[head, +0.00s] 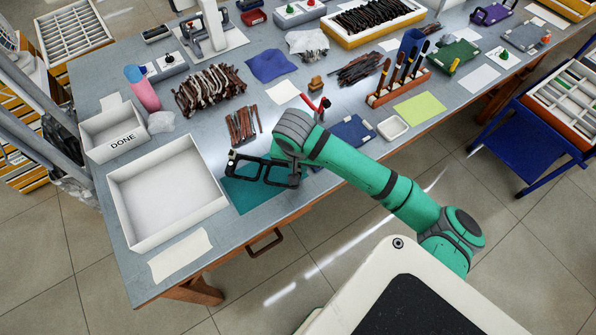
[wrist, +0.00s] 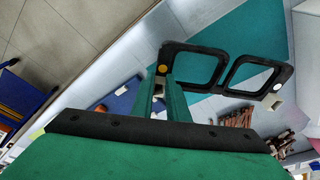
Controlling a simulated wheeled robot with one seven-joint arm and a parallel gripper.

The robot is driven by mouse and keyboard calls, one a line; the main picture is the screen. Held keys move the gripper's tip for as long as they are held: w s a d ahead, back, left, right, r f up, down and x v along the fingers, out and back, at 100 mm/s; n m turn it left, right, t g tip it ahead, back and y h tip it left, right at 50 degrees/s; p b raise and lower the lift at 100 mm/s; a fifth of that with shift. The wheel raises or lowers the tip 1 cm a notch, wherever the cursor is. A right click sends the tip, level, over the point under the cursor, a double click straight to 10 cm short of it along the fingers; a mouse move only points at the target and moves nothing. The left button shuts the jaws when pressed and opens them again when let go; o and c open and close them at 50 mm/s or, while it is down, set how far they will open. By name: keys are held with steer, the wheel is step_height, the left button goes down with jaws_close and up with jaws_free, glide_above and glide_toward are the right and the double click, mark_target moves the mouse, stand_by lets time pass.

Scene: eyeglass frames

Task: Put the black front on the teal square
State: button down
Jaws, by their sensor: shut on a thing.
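The black front (head: 262,170) is an eyeglass front with two open rims. In the head view it shows over the teal square (head: 244,194), which lies flat on the table near its front edge. My gripper (head: 296,158) is shut on one end of the black front. In the wrist view, my gripper's fingers (wrist: 168,92) meet the front (wrist: 225,68) at its left end, and the teal square (wrist: 252,50) shows behind and through the rims. The front appears held above the square; the exact gap is hard to tell.
A large empty white tray (head: 113,193) stands left of the square, with a box marked DONE (head: 87,133) behind it. Loose brown pieces (head: 241,127) lie behind my gripper. A blue mat (head: 347,136) and a small white dish (head: 393,128) lie to the right.

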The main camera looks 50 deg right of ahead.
steer(key=shift+a+x, duration=0.15)
steer(key=shift+x, duration=0.7)
steer(key=shift+a+x, duration=0.15)
steer(key=shift+x, duration=0.75)
steer(key=c, duration=1.7)
jaws_free()
steer(key=shift+f, duration=0.1)
steer(key=v, duration=1.2)
